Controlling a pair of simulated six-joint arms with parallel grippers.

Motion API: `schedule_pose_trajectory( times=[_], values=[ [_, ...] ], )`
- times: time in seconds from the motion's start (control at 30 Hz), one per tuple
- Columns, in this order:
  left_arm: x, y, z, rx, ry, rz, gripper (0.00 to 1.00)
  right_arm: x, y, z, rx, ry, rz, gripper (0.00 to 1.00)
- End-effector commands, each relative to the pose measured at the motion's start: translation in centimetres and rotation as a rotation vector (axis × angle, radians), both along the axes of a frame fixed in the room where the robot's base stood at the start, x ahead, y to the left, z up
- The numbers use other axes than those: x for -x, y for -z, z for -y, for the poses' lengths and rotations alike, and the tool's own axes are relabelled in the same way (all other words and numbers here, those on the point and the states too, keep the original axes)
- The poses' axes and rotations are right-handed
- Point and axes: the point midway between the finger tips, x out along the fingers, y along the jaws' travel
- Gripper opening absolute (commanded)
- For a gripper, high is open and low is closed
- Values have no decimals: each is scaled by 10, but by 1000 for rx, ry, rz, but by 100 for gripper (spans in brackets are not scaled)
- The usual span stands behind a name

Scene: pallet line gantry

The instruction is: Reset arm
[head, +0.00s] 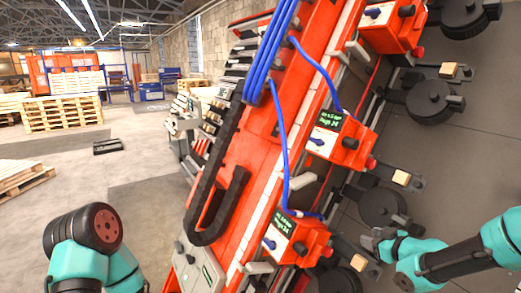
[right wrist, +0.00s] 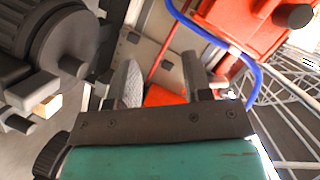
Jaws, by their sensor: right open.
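My right gripper (head: 372,241) is at the lower right of the head view, beside the lowest red control box (head: 297,238) of the orange gantry. In the right wrist view its two fingers (right wrist: 163,80) stand apart with nothing between them. An orange-red box (right wrist: 240,25) with a black knob and a blue cable lies beyond the fingers at upper right. A dark round unit (right wrist: 75,45) is close on the left of that view. My left arm shows only teal and dark links at the lower left of the head view; its gripper is out of view.
The orange gantry (head: 262,125) runs diagonally through the middle, with more red boxes (head: 342,140) and blue cables (head: 288,150). Black round units (head: 428,101) line its right side. Stacked wooden pallets (head: 65,112) stand at the back left. The grey floor at left is mostly clear.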

Motion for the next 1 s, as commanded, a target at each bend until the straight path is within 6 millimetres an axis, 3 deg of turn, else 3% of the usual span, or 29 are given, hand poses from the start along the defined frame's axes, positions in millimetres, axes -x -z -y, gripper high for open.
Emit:
schedule_pose_trajectory(
  times=[0.03, 0.27, 0.47, 0.6, 0.8, 1.0],
  values=[
    [0, 0, 0, 0, 0, 0, 0, 3, 33, -9, -33, 18, -80, 46],
    [0, 0, 0, 0, 0, 0, 0, 42, 160, -43, -149, 128, -427, 46],
    [0, 0, 0, 0, 0, 0, 0, 105, 255, -75, -213, 234, -747, 46],
    [0, 0, 0, 0, 0, 0, 0, 163, 307, -98, -232, 311, -974, 46],
    [0, 0, 0, 0, 0, 0, 0, 231, 347, -118, -233, 405, -1209, 46],
    [0, 0, 0, 0, 0, 0, 0, 249, 354, -122, -232, 431, -1266, 46]
  ],
)
